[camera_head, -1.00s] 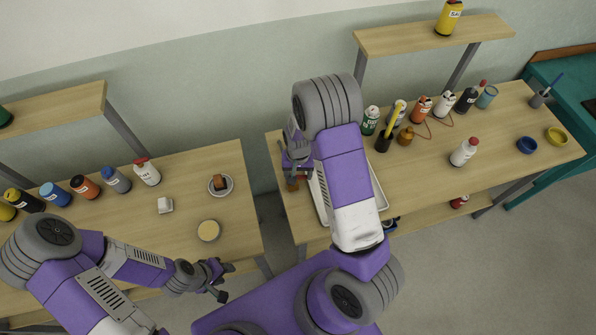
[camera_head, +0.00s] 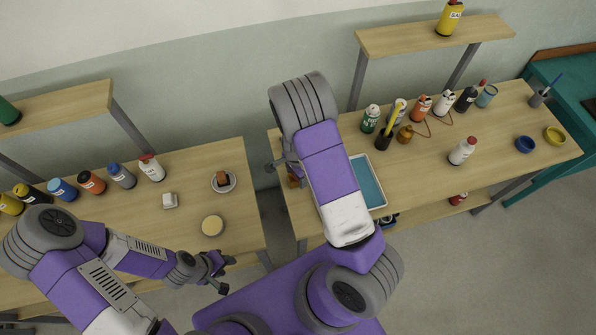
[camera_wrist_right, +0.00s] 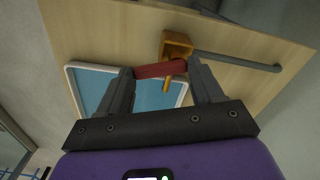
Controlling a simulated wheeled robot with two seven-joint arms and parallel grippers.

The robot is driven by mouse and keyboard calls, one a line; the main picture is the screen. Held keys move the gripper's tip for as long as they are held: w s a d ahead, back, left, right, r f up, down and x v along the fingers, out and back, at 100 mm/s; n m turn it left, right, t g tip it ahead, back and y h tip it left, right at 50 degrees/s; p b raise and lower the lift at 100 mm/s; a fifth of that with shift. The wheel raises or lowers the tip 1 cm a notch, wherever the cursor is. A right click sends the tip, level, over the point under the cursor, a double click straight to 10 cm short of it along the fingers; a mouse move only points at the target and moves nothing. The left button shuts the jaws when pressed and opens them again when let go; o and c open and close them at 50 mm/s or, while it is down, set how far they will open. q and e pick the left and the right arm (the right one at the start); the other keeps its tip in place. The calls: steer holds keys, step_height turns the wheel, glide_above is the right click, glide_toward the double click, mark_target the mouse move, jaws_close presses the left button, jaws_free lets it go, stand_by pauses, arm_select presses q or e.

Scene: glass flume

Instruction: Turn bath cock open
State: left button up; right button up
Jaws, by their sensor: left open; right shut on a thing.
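The bath cock has a brass-coloured body (camera_wrist_right: 177,44) with a red lever (camera_wrist_right: 155,70) in the right wrist view. A grey pipe (camera_wrist_right: 235,60) runs from the body to the right. My right gripper (camera_wrist_right: 161,68) is shut on the red lever, with one finger at each end of it. In the head view, part of the cock (camera_head: 294,179) shows at the left end of the right bench, beside my right arm, which hides much of it. The white-rimmed bath (camera_head: 382,203) with a blue inside lies beside it. My left gripper (camera_head: 224,272) is open and empty, in front of the left bench.
The left bench (camera_head: 185,195) holds several bottles, a white block, a round pad and a small dish. The right bench (camera_head: 455,185) carries bottles, a pencil cup and bowls at its back and right. A gap separates the benches.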

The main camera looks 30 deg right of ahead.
steer(key=shift+a+m+p, duration=0.2)
steer(key=shift+m+p, duration=0.2)
steer(key=shift+m, duration=0.7)
steer(key=o, duration=1.1)
steer(key=shift+c, duration=0.2)
step_height(320, 180, up, 8)
steer(key=shift+f+p, duration=0.2)
steer(key=shift+p, duration=0.35)
